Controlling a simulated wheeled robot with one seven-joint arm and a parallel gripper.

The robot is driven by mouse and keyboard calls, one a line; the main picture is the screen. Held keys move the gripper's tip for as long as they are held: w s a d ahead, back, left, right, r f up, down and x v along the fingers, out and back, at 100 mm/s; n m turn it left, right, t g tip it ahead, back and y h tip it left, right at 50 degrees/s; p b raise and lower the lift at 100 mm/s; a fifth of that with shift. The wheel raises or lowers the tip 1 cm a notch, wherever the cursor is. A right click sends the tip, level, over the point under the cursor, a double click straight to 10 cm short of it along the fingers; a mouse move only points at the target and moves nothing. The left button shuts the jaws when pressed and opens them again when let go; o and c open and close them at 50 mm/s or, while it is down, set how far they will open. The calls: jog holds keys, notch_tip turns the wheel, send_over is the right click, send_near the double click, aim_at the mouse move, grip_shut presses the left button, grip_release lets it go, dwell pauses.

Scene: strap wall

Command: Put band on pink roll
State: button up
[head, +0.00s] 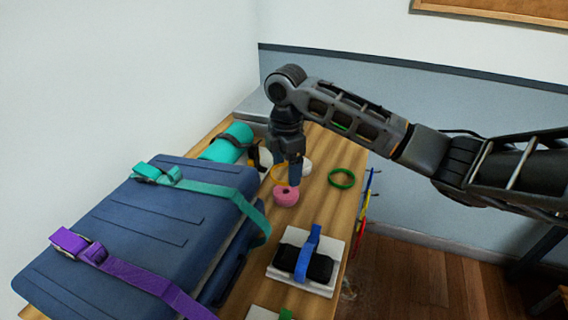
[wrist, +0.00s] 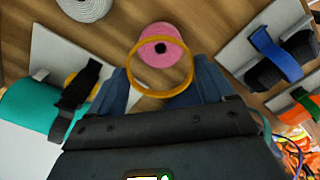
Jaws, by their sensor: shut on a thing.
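My gripper (head: 294,182) is shut on a yellow-orange band (head: 277,174), whose open ring shows between the blue fingers in the wrist view (wrist: 131,68). The pink roll (head: 285,198) stands on the wooden table just below the band in the head view, its hole facing up. In the wrist view the pink roll (wrist: 165,32) shows partly through and beyond the ring, which is off-centre from it. The band appears to be above the roll, not around it; whether they touch cannot be told.
A green ring (head: 341,178) lies on the table to the right. A white roll (wrist: 84,8) and teal roll (head: 227,142) are nearby. A white block with a blue strap (head: 307,252) is in front. A blue suitcase (head: 150,222) with teal and purple straps fills the left.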

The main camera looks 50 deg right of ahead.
aim_at(286, 191)
jog(key=shift+f+b, duration=1.55)
jog(key=shift+f, duration=0.8)
jog(key=shift+f, duration=1.15)
dwell(1.2)
jog(key=o, duration=0.9)
jog(key=shift+c, duration=0.2)
jog(key=shift+r, duration=0.1)
jog(key=shift+r+p, duration=2.5)
jog(key=shift+r, duration=0.2)
jog(key=shift+r+p, duration=0.4)
jog(key=shift+r, duration=0.8)
jog(key=shift+s, duration=0.15)
